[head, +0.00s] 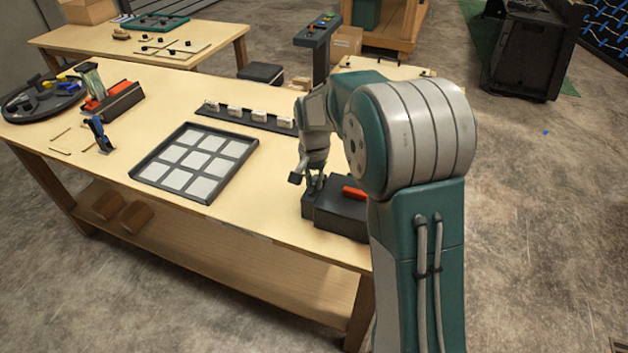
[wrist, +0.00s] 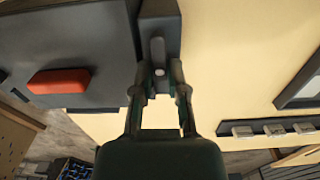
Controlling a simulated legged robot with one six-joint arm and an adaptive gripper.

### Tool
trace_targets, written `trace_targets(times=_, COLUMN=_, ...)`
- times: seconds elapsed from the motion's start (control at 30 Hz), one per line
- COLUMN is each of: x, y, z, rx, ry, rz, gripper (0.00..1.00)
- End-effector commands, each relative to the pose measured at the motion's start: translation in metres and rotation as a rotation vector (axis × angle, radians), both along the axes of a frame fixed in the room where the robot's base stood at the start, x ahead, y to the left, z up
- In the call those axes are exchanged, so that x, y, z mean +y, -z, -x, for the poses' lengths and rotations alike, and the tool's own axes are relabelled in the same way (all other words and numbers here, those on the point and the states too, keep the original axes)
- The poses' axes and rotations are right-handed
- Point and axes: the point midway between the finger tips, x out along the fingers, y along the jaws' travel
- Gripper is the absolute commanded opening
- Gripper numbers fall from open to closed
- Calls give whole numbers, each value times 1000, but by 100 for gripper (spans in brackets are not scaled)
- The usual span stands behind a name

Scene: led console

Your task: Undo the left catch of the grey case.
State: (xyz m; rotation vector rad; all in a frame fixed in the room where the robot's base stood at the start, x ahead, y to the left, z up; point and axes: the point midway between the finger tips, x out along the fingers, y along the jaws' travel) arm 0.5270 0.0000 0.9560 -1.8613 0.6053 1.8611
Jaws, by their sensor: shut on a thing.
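The grey case (head: 340,220) is a dark box near the table's front right corner, partly hidden by my arm in the head view. It fills the upper left of the wrist view (wrist: 60,35). A raised red part (wrist: 58,81) sits on it. The left catch (wrist: 157,48) is a small grey lever on a dark block at the case's end. My gripper (wrist: 160,72) is shut on the catch's near end, with a finger on each side of it. In the head view my gripper (head: 314,184) points down at the case's left end.
A tray with pale squares (head: 197,162) lies left of the case. A dark rail with several white pieces (head: 245,116) lies behind. A round dark tray (head: 43,98) and a blue-black clamp-like tool (head: 98,134) stand far left. Bare tabletop lies between the tray and the case.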

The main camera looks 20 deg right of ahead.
Motion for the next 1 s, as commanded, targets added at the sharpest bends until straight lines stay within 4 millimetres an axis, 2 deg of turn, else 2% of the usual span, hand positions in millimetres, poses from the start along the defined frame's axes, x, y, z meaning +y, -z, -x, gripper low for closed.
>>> trace_targets(times=0.47, x=1, y=2, z=1, rx=3, ry=16, rz=-2, gripper=0)
trace_targets(times=0.5, x=1, y=2, z=1, rx=3, ry=16, rz=-2, gripper=23)
trace_targets(times=0.57, x=1, y=2, z=1, rx=3, ry=16, rz=-2, gripper=50)
trace_targets(times=0.6, x=1, y=1, z=1, rx=2, ry=15, rz=-2, gripper=53)
trace_targets(times=1.0, x=0, y=-4, z=0, rx=-1, ry=15, rz=-1, gripper=53)
